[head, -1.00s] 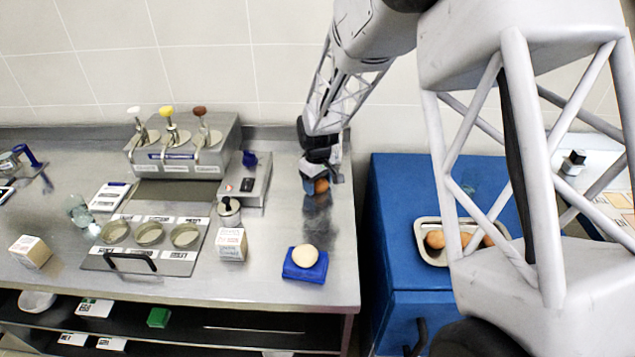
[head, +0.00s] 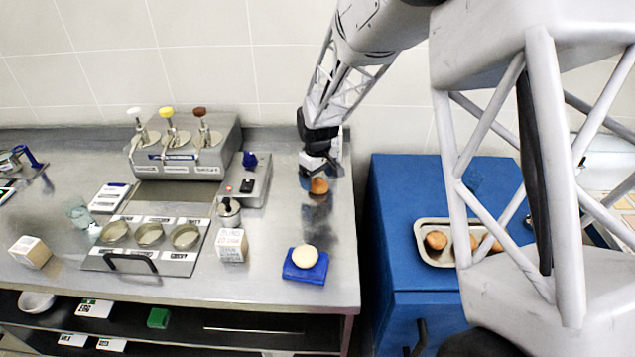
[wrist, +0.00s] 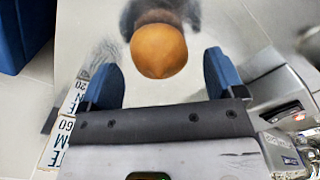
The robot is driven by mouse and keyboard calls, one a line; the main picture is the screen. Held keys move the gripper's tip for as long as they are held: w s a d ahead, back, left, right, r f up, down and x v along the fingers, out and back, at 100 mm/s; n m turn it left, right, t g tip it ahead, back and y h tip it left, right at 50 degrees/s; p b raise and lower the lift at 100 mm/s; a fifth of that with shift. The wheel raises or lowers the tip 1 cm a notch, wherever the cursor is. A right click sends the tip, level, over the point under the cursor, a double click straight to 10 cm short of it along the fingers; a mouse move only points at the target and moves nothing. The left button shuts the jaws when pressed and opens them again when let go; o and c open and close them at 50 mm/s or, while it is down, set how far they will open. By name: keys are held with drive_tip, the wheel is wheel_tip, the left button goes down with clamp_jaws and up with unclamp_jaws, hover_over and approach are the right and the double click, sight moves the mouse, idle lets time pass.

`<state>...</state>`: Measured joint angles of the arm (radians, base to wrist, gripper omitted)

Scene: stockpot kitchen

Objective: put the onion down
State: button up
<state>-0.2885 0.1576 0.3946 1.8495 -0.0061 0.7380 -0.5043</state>
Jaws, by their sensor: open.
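The onion (head: 319,187) is orange-brown and rests on the steel counter, toward its back right part. My gripper (head: 318,172) is just above and behind it in the head view. In the wrist view the onion (wrist: 158,50) lies beyond the two blue fingertips, centred between them, with clear gaps on both sides. My gripper (wrist: 160,78) is open and empty there. The onion's far side is in shadow in the wrist view.
A pale round item sits on a blue block (head: 305,266) at the counter's front right. A scale (head: 245,181) stands left of the onion. A tray (head: 424,248) with several brown onions lies on the blue cabinet (head: 395,190). Bare counter lies in front of the onion.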

sight(318, 178)
wheel_tip(318, 178, up, 10)
drive_tip(key=shift+f, duration=0.25)
drive_tip(key=shift+r, duration=0.1)
idle(0.9)
drive_tip(key=s+d+r+m+t, duration=0.1)
drive_tip(key=s+d+r+m, duration=0.1)
drive_tip(key=s+d+r, duration=0.55)
drive_tip(key=s+d+r+m, duration=0.2)
drive_tip(key=s+d+r, duration=0.25)
drive_tip(key=s, duration=0.55)
drive_tip(key=s+d+m, duration=0.2)
drive_tip(key=s+d, duration=0.2)
drive_tip(key=s, duration=0.7)
drive_tip(key=s+d+m+t, duration=0.1)
drive_tip(key=s+d+m, duration=0.2)
drive_tip(key=s, duration=0.9)
drive_tip(key=shift+d+r+t, duration=0.3)
drive_tip(key=shift+d+r, duration=0.05)
drive_tip(key=shift+d, duration=0.7)
